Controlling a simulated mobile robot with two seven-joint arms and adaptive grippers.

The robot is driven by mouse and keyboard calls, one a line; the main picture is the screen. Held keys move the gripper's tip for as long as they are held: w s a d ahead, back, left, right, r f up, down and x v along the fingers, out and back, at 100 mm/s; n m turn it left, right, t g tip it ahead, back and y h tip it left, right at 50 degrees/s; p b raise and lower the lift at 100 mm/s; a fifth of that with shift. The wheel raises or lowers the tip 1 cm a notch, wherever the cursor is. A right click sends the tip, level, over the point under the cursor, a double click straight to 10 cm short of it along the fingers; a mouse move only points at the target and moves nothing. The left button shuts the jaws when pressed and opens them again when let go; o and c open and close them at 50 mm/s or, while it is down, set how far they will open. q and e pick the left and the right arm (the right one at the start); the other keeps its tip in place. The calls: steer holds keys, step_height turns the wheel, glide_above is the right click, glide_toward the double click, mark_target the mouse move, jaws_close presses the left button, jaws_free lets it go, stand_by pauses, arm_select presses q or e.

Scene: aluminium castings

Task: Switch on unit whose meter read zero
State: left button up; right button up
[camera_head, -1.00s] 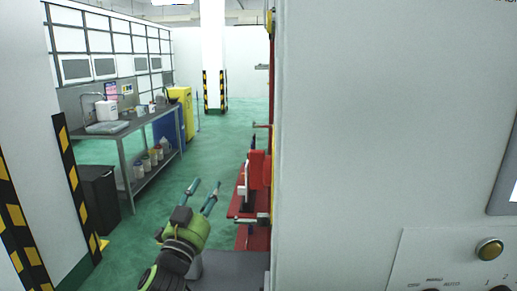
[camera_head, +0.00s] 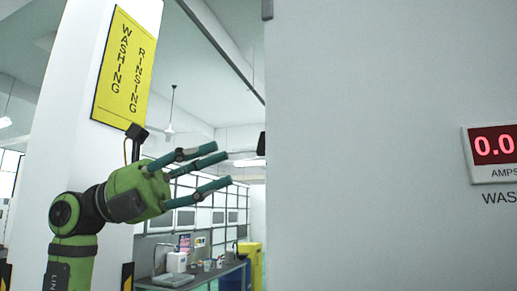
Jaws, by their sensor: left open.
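A red digital meter (camera_head: 494,146) sits at the right edge of the head view, on a large pale grey cabinet (camera_head: 370,180). It reads "0.0" as far as it shows, with "AMPS" under the digits; its right side is cut off. Below it a label (camera_head: 499,197) begins "WAS". My left gripper (camera_head: 222,168) is raised at the left of the cabinet, fingers spread and empty, pointing right, apart from the cabinet in the picture. No switch shows in this view. My right gripper is not in view.
A yellow sign (camera_head: 125,70) reading "WASHING" and "RINSING" hangs on a white pillar (camera_head: 75,110) behind my left arm. Farther back stand a bench (camera_head: 190,283) with small items and a yellow cabinet (camera_head: 250,262).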

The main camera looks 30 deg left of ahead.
mark_target(259, 146)
arm_select(q)
steer(key=p+x, duration=0.2)
steer(key=x, duration=0.3)
steer(key=shift+d+r, duration=0.1)
steer(key=shift+r, duration=0.05)
steer(key=shift+w+d, duration=0.25)
steer(key=shift+d, duration=0.2)
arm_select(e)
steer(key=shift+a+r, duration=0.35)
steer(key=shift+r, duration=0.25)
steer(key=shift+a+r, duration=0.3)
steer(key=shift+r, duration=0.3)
arm_select(q)
steer(key=shift+a, duration=0.1)
steer(key=shift+c, duration=0.4)
steer(key=c, duration=0.7)
steer(key=shift+a+r, duration=0.1)
jaws_close()
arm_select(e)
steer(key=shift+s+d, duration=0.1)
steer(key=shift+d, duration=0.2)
